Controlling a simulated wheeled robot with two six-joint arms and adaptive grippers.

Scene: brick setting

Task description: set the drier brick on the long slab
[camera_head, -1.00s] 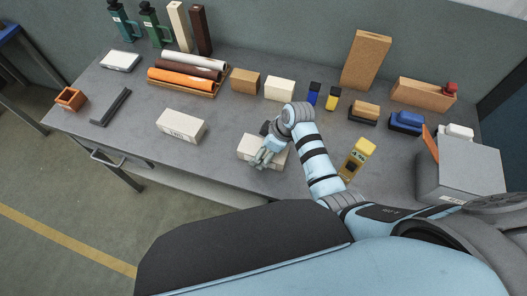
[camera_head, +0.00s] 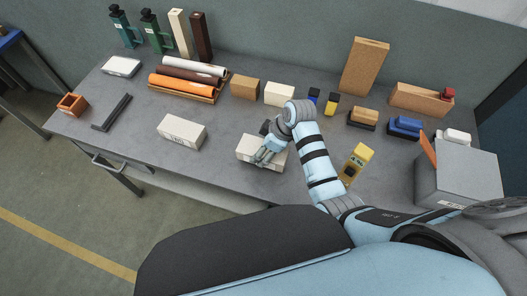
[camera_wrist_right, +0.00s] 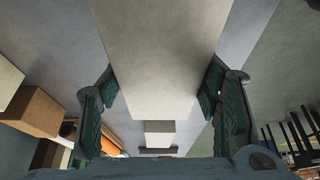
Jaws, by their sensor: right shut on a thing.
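My right gripper (camera_head: 268,152) is shut on a cream brick (camera_head: 249,146) near the front edge of the bench. In the right wrist view the brick (camera_wrist_right: 158,50) fills the space between the two fingers. I cannot tell whether it is lifted off the bench. A second, similar brick (camera_head: 181,131) with dark lettering on its front lies to the left. A yellow handheld meter (camera_head: 357,160) stands to the right of my right arm. I cannot tell for sure which piece is the long slab. My left gripper is not in view.
Behind stand a tan block (camera_head: 245,87), a cream block (camera_head: 280,93) and rolls on a tray (camera_head: 181,95). A dark angled bar (camera_head: 111,111) lies at the left. A grey box (camera_head: 459,181) stands at the right. The bench between the two bricks is clear.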

